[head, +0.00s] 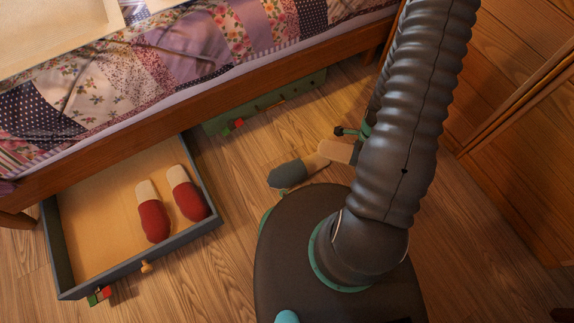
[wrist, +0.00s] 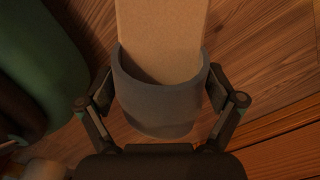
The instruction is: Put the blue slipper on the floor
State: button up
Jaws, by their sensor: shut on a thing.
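My gripper (wrist: 160,90) is shut on a blue-grey slipper (wrist: 158,104), with a finger on each side of its toe part. Its beige sole points away from the gripper in the wrist view. In the head view my arm hides most of the gripper, and only the beige end of the held slipper (head: 340,152) shows. It is low over the wood floor (wrist: 260,65); I cannot tell whether it touches. Another blue-grey slipper (head: 288,173) lies on the floor left of it, its beige end towards the held one.
An open drawer (head: 205,215) under the bed (head: 210,115) holds two red slippers (head: 153,218). A green drawer front (head: 275,100) is further along the bed. A wooden cabinet (head: 520,170) stands at the right. Floor between the open drawer and my base is clear.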

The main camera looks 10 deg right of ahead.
jog(key=p, duration=0.3)
send_over(342, 140)
jog(key=s+a, duration=0.1)
jog(key=s, duration=0.1)
notch_tip(342, 140, down, 7)
jog(key=shift+w+f, duration=0.1)
jog(key=shift+f+b, duration=0.45)
jog(key=shift+f, duration=1.45)
jog(key=shift+f, duration=0.2)
jog(key=o, duration=0.8)
jog(key=shift+r, duration=0.1)
jog(key=shift+o, duration=0.2)
